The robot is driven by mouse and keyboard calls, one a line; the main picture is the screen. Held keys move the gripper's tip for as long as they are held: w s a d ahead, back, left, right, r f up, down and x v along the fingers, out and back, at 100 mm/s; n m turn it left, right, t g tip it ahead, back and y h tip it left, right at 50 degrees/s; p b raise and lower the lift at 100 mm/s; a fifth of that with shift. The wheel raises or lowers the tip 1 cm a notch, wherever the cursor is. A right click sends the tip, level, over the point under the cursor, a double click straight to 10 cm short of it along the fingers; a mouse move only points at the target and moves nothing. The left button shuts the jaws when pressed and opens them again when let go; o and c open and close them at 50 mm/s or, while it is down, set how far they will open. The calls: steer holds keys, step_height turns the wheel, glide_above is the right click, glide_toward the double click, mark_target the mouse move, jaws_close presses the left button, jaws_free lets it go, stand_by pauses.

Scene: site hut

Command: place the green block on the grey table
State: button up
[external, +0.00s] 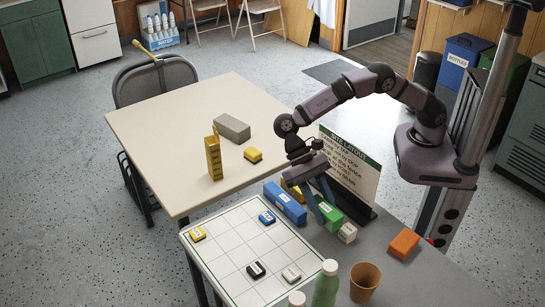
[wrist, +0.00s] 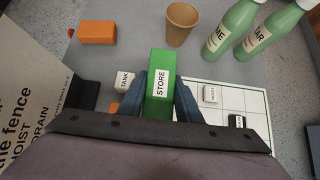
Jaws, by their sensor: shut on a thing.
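The green block (external: 327,211), labelled STORE, is between the fingers of my gripper (external: 320,207). In the wrist view the green block (wrist: 161,80) points away from me, with one finger of my gripper (wrist: 163,100) along each side. My gripper is shut on it. The block is low over the grey table (external: 405,278), beside the sign; I cannot tell whether it touches the surface. The fingers and palm hide its near end.
A blue block (external: 285,204) and a white TANK block (external: 347,233) are close by. The sign (external: 352,165) stands behind. An orange block (external: 404,244), brown cup (external: 365,283) and green bottle (external: 325,285) stand around. A grid board (external: 213,249) lies left. The beige table (external: 150,130) adjoins.

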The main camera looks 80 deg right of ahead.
steer(key=shift+f+p, duration=0.85)
steer(key=shift+f, duration=4.2)
steer(key=shift+f, duration=0.2)
steer(key=o, duration=1.2)
steer(key=shift+r, duration=0.15)
